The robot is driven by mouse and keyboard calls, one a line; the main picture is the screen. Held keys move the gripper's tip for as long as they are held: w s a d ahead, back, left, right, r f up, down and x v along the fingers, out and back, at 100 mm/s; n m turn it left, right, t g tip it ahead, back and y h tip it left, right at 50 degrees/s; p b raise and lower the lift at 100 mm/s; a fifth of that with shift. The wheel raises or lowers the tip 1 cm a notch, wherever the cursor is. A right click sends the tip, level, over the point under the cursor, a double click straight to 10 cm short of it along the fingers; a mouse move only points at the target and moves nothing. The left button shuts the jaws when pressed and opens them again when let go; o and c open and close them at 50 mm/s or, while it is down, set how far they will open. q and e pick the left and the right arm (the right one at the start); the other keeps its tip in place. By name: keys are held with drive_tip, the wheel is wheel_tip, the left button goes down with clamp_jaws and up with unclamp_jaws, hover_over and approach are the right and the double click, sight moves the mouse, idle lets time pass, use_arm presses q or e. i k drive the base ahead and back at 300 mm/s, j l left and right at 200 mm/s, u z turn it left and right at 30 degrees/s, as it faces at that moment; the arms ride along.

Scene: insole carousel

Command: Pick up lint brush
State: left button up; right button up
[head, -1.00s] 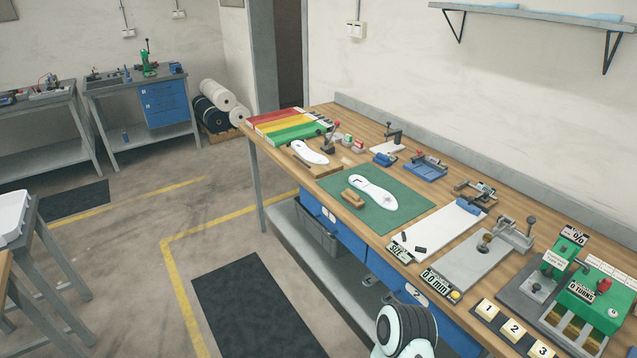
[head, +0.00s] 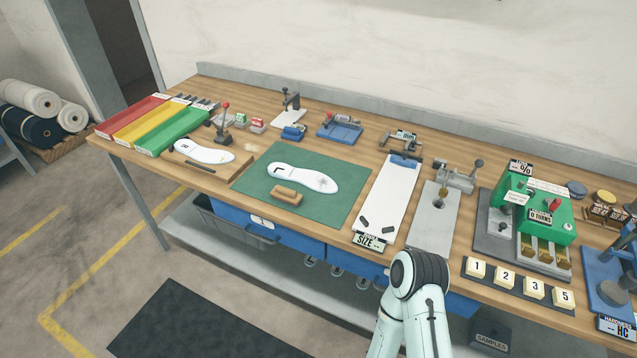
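The lint brush appears to be the small tan wooden block brush (head: 286,194). It lies on the near part of the green mat (head: 335,209), just in front of a white insole (head: 303,179) and apart from it. Its underside is hidden. A white and black link of my own arm rises at the bottom, right of centre, in front of the bench edge. Neither gripper shows in the head view. Nothing touches the brush.
Red, yellow and green trays (head: 178,133) stand at the bench's left end. Another insole (head: 204,152) lies on a wooden board. Right of the mat are a white clipboard-like plate (head: 391,195), a grey fixture and a green machine (head: 535,205). The mat's near edge is clear.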

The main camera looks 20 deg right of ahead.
sight(291, 197)
drive_tip(key=i+j+z, duration=0.15)
drive_tip(key=z, duration=0.2)
drive_tip(key=i+j+z, duration=0.25)
drive_tip(key=z, duration=0.15)
drive_tip(key=i+j+z, duration=0.2)
drive_tip(key=z, duration=0.15)
drive_tip(key=j, duration=0.1)
